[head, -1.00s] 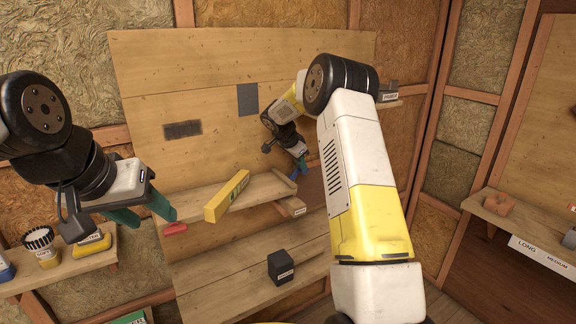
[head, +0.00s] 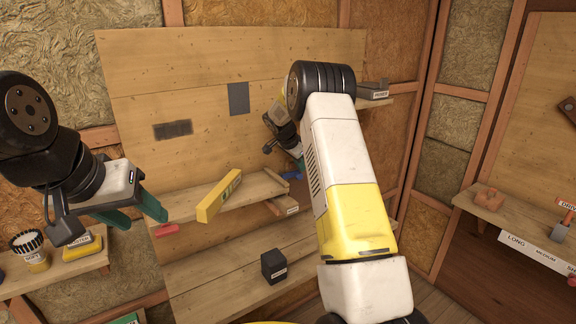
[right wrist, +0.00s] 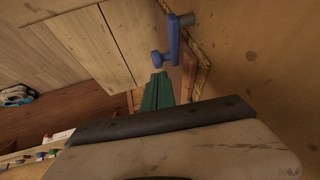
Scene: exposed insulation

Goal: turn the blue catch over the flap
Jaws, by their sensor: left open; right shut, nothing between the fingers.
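The blue catch (right wrist: 172,45) shows in the right wrist view, with its knob hanging near my right gripper (right wrist: 157,76). The green fingers are shut and empty, just below the knob; I cannot tell whether they touch it. In the head view the blue catch (head: 292,177) is small, by the right end of the upper shelf, partly hidden by my right arm. A reddish-brown panel edge (right wrist: 203,80) lies beside the catch; I cannot tell whether it is the flap. My left gripper (head: 143,217) is open and empty at the left, away from the catch.
A yellow level (head: 217,196) and a red item (head: 167,229) lie on the upper shelf (head: 255,188). A black box (head: 274,266) stands on the lower ledge. A side shelf at the left holds a yellow box (head: 83,248). A right-hand shelf (head: 490,206) holds tools.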

